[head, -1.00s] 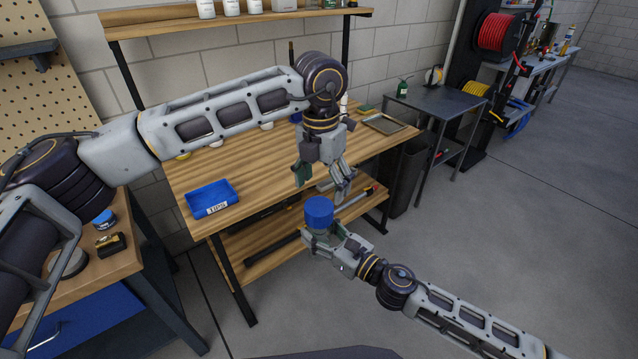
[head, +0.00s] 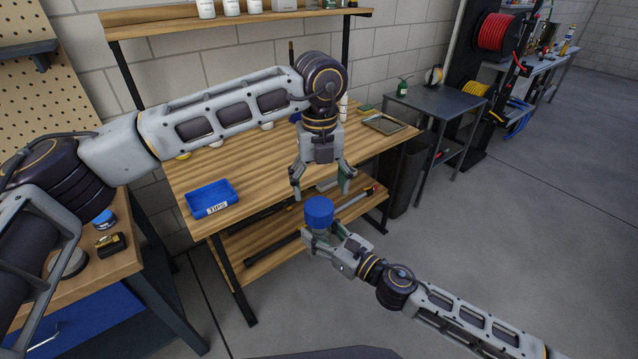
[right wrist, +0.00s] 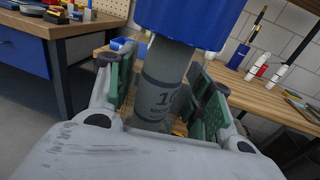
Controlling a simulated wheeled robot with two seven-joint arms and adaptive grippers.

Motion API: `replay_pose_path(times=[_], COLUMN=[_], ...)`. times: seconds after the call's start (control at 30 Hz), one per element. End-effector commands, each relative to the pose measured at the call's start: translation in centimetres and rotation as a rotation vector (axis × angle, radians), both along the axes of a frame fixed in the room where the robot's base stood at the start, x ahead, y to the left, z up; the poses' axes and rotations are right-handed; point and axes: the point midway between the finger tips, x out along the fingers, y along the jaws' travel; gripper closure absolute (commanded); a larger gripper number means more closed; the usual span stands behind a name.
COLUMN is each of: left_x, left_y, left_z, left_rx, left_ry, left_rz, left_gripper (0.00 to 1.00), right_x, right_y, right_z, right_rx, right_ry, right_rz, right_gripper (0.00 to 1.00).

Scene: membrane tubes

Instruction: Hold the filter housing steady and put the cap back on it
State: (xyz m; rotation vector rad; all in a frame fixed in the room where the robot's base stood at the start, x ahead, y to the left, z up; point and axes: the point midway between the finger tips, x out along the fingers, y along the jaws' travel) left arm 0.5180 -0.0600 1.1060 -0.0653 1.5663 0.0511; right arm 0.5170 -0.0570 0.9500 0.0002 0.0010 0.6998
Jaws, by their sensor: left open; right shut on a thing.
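The filter housing is a grey cylinder with dark lettering, standing between my right fingers in the right wrist view (right wrist: 168,65). My right gripper (head: 318,242) is shut on it and holds it upright in the air in front of the table. The blue cap (head: 319,211) sits on top of the housing; its lower part also shows in the right wrist view (right wrist: 190,18). Whether its thread is engaged cannot be told. My left gripper (head: 320,188) is open and empty, pointing down just above the cap, its two fingers spread left and right.
A wooden table (head: 255,165) stands behind, with a blue labelled tray (head: 212,197) at its front left and a flat tray (head: 385,124) at its back right. A lower shelf (head: 265,262) holds long dark items. Open floor lies to the right.

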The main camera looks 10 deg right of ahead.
Motion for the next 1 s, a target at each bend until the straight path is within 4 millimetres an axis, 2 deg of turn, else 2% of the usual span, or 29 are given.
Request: replay_pose_path(times=[1.0], left_x=[-0.06], left_y=[0.25], left_z=[0.01], left_rx=[0.009], left_ry=[0.005], left_rz=[0.775], left_gripper=[0.22], right_x=[0.02], right_y=[0.01], right_z=[0.12], right_rx=[0.001], right_ry=[-0.002], right_rz=[0.0], right_gripper=[1.0])
